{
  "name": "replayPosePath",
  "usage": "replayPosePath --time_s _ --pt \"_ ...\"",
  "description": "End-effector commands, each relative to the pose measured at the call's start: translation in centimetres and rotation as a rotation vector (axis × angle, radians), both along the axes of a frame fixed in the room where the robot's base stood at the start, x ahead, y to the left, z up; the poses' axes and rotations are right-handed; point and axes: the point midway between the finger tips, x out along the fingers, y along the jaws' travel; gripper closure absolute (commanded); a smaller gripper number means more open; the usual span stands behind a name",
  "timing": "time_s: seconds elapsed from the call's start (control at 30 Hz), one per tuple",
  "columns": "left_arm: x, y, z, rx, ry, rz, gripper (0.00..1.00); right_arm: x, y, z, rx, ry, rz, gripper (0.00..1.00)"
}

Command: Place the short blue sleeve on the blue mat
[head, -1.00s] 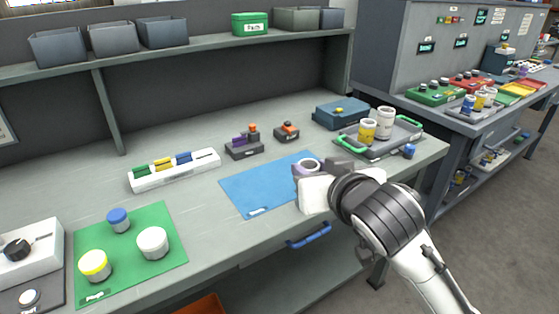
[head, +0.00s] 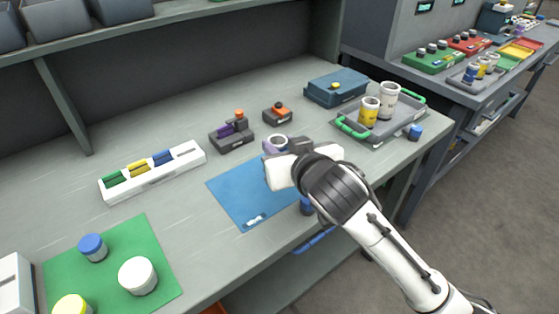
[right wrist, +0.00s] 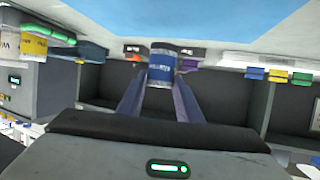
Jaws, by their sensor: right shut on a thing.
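My right gripper (right wrist: 160,85) is shut on the short blue sleeve (right wrist: 161,70), which has a blue band with white lettering and pale ends. In the head view the sleeve's pale ring-like top (head: 277,141) shows between the fingers, at the far right part of the blue mat (head: 230,190). The gripper and arm cover the mat's right side. In the right wrist view the mat (right wrist: 225,20) spreads beyond the sleeve; I cannot tell whether they touch. My left gripper is not in view.
A dark blue piece (head: 306,206) stands beside the mat near the table's front edge, under my right arm. A grey tray (head: 378,133) with green handles holds a yellow and a white cylinder. A green mat (head: 110,265) bears several pieces. A white rack (head: 152,172) stands behind.

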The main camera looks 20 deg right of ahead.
Motion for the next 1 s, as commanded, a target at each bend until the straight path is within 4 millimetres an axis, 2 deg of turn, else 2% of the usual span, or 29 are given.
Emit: replayPosePath --time_s 0.13,0.33,0.7,0.73,0.8,1.0 --pt "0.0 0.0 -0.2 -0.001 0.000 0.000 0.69 0.0 0.0 -1.0 0.000 -0.003 0.001 0.97" --pt "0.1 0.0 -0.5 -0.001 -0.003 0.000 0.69 0.0 0.0 -3.8 0.000 -0.002 0.001 0.97" --pt "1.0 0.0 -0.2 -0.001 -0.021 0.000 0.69 0.0 0.0 -4.2 0.002 -0.004 0.001 0.97" --pt "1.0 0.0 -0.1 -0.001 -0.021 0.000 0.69 0.0 0.0 -4.2 0.000 -0.002 0.001 0.63" --pt "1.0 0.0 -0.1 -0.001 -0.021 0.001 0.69 0.0 0.0 -4.2 0.000 -0.001 0.001 0.51" --pt "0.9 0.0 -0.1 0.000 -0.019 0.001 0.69 0.0 0.0 -4.2 0.000 -0.002 0.001 0.49"
